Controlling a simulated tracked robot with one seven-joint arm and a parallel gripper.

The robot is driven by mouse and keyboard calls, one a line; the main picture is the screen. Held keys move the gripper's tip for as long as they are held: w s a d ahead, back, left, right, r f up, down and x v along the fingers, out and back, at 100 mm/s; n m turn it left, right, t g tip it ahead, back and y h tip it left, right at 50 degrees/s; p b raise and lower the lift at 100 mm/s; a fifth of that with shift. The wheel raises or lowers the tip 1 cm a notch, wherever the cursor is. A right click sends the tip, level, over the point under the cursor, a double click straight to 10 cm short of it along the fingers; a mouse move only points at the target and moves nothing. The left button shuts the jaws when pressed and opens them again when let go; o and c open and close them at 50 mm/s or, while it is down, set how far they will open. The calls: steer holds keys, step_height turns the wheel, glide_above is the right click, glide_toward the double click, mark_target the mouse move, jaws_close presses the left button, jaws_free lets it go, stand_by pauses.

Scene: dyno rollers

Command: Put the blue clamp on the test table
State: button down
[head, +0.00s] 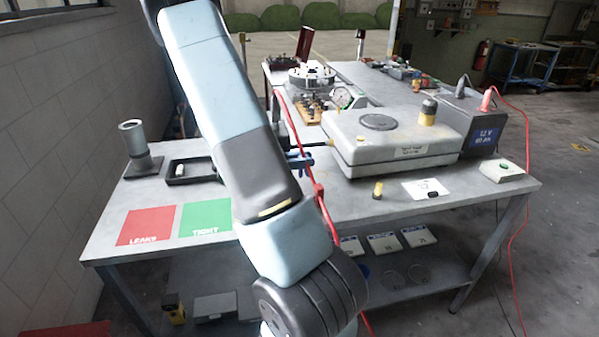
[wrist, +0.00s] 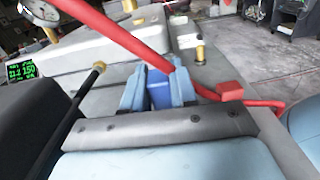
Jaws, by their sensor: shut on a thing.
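The blue clamp (head: 301,160) shows in the head view just right of my arm, near the left end of the grey tank (head: 395,140); my arm hides part of it. In the wrist view my gripper (wrist: 157,88) is shut on the blue clamp (wrist: 158,94), seen as a darker blue piece between the two light blue fingers. The red line crosses in front of it. The test table (head: 390,205) is the grey bench under the tank. I cannot tell whether the clamp touches the table top.
A red LEAKS panel (head: 147,226) and green TIGHT panel (head: 206,218) lie at front left. A black tray (head: 192,170) and metal cylinder stand (head: 140,150) are behind them. A 12 V box (head: 470,125) stands right. The front-middle table top is mostly clear.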

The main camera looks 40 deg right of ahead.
mark_target(299, 171)
steer(key=shift+w+a+f, duration=0.15)
steer(key=shift+w+f, duration=0.55)
steer(key=shift+f, duration=1.7)
steer(key=c, duration=0.9)
jaws_free()
